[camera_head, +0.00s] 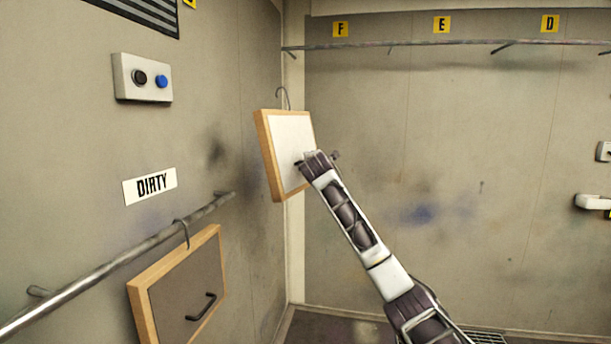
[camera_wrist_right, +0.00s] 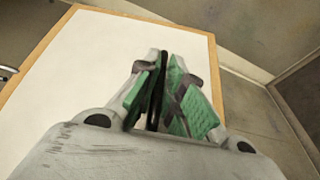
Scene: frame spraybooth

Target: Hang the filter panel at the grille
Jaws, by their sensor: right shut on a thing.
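The filter panel (camera_head: 289,138) has a white face, a wooden frame and a wire hook at its top. It hangs slightly tilted in the air near the room's corner, its hook apparently free. My right gripper (camera_head: 316,162) is shut on its dark handle; the white face and the dark handle between the green finger pads also show in the right wrist view (camera_wrist_right: 75,60). A dark slatted grille (camera_head: 150,14) is cut off at the top left of the head view, on the left wall. My left gripper is not in view.
A grey-faced panel (camera_head: 180,290) hangs by its hook on the left wall rail (camera_head: 105,268), below a DIRTY sign (camera_head: 150,186). A button box (camera_head: 143,78) is above. The back wall rail (camera_head: 420,43), under labels F, E and D, is bare where seen.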

